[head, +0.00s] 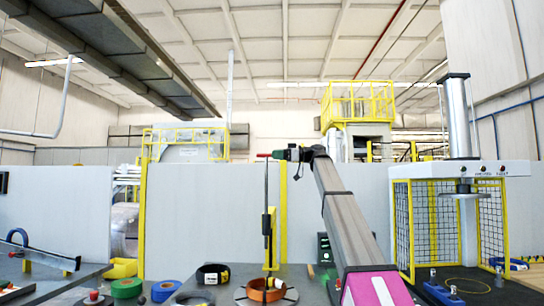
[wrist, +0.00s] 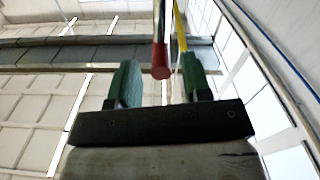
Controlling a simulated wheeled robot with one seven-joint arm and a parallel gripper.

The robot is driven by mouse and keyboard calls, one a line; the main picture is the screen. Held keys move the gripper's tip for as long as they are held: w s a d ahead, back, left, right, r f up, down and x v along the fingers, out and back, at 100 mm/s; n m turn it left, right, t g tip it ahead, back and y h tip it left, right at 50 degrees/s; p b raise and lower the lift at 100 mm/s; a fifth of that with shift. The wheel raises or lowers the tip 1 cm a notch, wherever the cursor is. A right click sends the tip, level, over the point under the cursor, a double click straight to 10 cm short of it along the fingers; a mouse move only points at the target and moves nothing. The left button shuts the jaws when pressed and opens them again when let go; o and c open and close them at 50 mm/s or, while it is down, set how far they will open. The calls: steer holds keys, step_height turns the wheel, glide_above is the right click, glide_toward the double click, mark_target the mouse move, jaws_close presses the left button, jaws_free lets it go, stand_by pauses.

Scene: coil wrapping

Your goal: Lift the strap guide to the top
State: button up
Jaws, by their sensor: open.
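A thin dark upright rod (head: 266,195) stands behind a coil of orange strap (head: 264,291). A red grip (head: 263,155) shows at the top of the rod; it looks like the strap guide's handle, though the guide's body cannot be made out. My gripper (head: 279,154) is at that height, just right of the red grip. In the wrist view the red grip (wrist: 161,62) sits between the two green fingers of my open gripper (wrist: 161,82), with a gap on each side. Whether it lies fully within the fingers' reach is unclear.
A dark bench holds green tape (head: 126,288) and blue tape (head: 165,290) rolls at left, and a black roll (head: 213,273). A press with yellow mesh guards (head: 402,225) stands at right. A yellow post (head: 284,215) rises behind the rod.

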steer(key=d, duration=0.8)
steer(key=shift+d, duration=0.2)
steer(key=shift+s, duration=0.15)
